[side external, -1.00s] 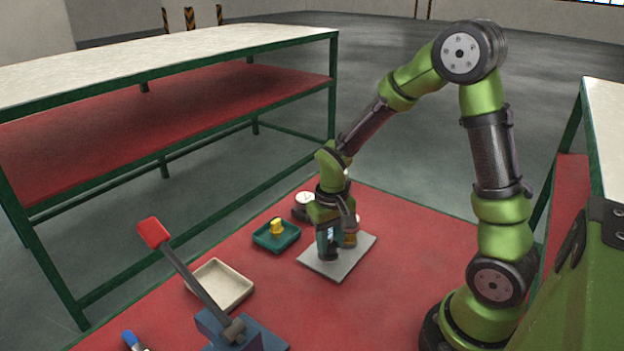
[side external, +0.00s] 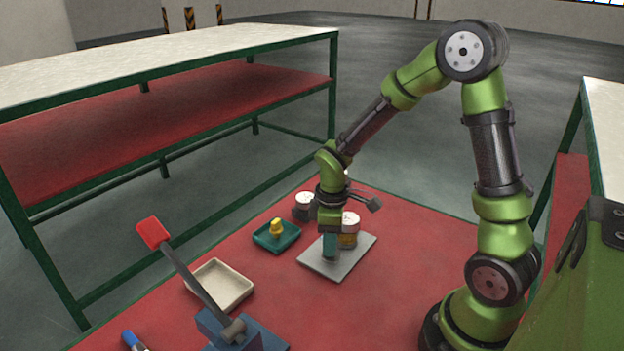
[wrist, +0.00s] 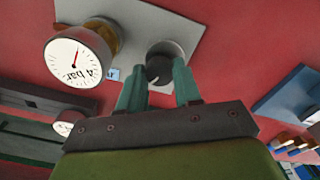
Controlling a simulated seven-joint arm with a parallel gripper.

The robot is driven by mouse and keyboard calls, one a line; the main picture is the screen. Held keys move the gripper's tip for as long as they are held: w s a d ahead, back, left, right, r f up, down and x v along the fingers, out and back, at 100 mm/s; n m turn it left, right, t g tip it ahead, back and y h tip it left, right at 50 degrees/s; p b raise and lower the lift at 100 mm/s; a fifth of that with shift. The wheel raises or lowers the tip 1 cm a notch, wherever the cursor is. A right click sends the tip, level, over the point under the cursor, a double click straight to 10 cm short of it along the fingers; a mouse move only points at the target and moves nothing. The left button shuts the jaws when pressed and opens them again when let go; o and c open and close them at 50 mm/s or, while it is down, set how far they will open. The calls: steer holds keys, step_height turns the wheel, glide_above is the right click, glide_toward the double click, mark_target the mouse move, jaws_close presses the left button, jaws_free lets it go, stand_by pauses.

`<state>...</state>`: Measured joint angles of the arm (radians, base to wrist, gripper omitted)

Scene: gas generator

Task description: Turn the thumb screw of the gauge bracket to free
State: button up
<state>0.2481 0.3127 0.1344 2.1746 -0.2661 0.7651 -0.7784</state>
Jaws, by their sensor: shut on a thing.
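The gauge (side external: 349,220), white-faced on a brass body, stands on a grey plate (side external: 355,262) on the red surface. The gauge (wrist: 75,62) also shows in the wrist view, with "4 bar" and a red needle on its dial. The thumb screw (wrist: 159,67) is a dark round knob with a pale mark, set in a grey round base on the plate beside the gauge. My gripper (wrist: 158,82) points down with its teal fingers on either side of the knob, shut on it. In the side view my gripper (side external: 330,248) hides the thumb screw.
A second white-topped gauge (side external: 304,199) stands just behind my gripper. To the left are a teal tray (side external: 265,243) with a yellow piece (side external: 277,227), a cream tray (side external: 246,290) and a red-handled lever (side external: 153,232). Red surface right of the plate is clear.

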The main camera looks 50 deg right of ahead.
steer(key=n, duration=0.5)
steer(key=shift+r, duration=0.1)
steer(key=shift+n, duration=0.3)
stand_by(0.4)
steer(key=o, duration=1)
steer(key=shift+o, duration=0.2)
step_height(320, 180, up, 17)
